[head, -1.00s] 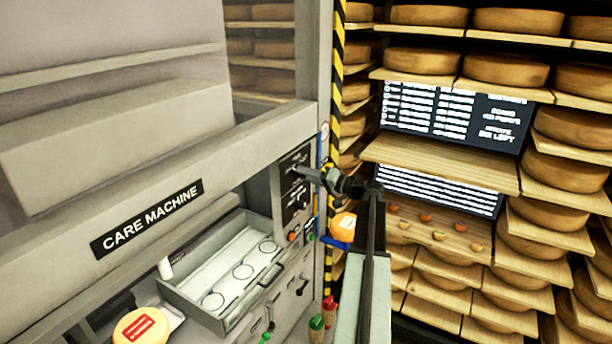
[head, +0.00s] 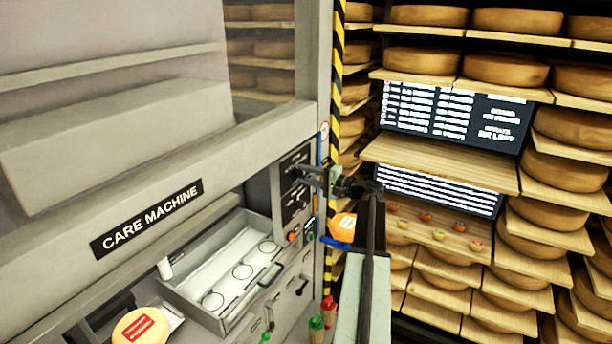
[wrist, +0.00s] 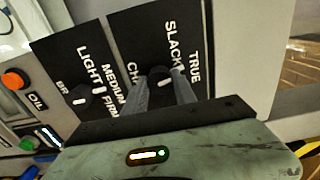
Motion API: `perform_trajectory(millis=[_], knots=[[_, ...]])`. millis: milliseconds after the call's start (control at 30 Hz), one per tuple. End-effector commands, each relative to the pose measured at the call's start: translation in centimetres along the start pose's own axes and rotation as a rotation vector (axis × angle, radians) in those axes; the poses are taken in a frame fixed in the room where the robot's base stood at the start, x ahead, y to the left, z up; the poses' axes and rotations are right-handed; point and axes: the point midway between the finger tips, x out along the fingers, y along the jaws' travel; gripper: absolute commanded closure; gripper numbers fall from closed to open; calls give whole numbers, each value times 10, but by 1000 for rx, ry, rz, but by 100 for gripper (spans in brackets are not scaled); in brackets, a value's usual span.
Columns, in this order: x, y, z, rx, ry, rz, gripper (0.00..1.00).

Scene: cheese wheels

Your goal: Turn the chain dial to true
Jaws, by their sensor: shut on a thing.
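The chain dial (wrist: 160,76) is a dark round knob on a black panel, with the labels SLACK and TRUE beside it in the wrist view. A label starting "CH" is partly hidden by a finger. My gripper (wrist: 158,84) has one finger on either side of the dial and is shut on it. I cannot clearly tell which label the dial points at. In the head view my gripper (head: 306,174) reaches left to the control panel (head: 289,192) on the care machine; the dial is hidden there.
A second dial (wrist: 80,97), marked LIGHT, MEDIUM and FIRM, sits left of the chain dial. An orange OIL button (wrist: 14,79) is farther left. Below the panel, an open tray (head: 215,265) sticks out of the machine. A striped post (head: 338,90) stands close to my gripper.

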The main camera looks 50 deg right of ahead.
Motion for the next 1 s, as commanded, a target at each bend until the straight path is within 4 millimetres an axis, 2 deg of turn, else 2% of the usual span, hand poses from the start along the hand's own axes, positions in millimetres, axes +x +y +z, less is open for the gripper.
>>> perform_trajectory(millis=[367,900,933,1000], knots=[[0,0,0,166,1,1,100],[-1,1,-1,193,3,1,100],[0,1,0,193,2,1,65],[0,1,0,193,1,1,46]])
